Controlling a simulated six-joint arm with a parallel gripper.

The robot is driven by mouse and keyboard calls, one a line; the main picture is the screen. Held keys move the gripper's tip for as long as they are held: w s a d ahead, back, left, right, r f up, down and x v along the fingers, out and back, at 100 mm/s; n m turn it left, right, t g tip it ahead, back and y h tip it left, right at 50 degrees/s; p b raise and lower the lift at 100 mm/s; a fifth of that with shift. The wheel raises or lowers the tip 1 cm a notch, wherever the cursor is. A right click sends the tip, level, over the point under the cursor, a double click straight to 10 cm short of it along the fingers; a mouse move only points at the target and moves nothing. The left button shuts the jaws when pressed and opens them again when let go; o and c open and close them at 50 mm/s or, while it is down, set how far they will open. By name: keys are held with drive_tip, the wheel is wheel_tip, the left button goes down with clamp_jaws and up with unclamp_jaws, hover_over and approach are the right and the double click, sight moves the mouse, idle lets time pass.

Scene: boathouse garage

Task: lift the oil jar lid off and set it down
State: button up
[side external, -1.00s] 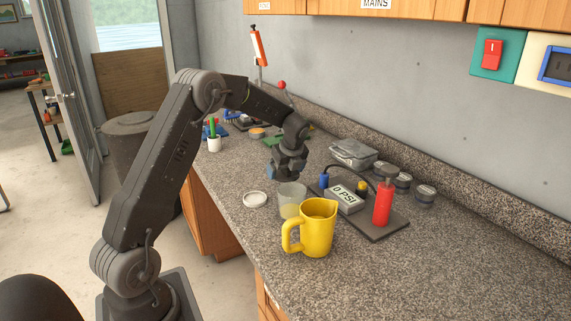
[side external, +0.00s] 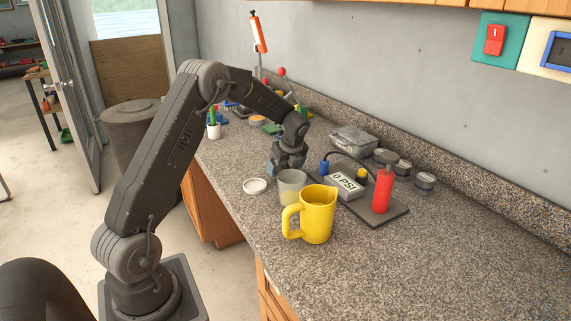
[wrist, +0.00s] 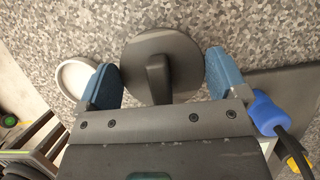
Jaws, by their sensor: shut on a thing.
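The dark round oil jar lid (wrist: 185,50), with a bar-shaped handle on top, is between the two blue fingers of my gripper (wrist: 163,78) in the wrist view. The fingers are at its left and right rim, and my gripper is shut on it. In the side view my gripper (side external: 287,165) is low, just behind a clear glass vessel (side external: 291,188) holding pale liquid. The lid is not clear in that view. No jar body shows below the lid in the wrist view, so I cannot tell whether the lid rests on it.
A white round dish (side external: 255,186) lies left of the glass vessel. A yellow jug (side external: 318,215) stands in front. A board with a gauge (side external: 345,186) and red cylinder (side external: 382,190) is on the right. The right front counter is clear.

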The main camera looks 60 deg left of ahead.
drive_tip(key=shift+f, duration=0.4)
drive_tip(key=shift+f, duration=0.25)
drive_tip(key=o, duration=0.6)
drive_tip(key=shift+r, duration=0.1)
drive_tip(key=v, duration=1.3)
drive_tip(key=shift+d+r, duration=0.25)
clamp_jaws()
idle(0.6)
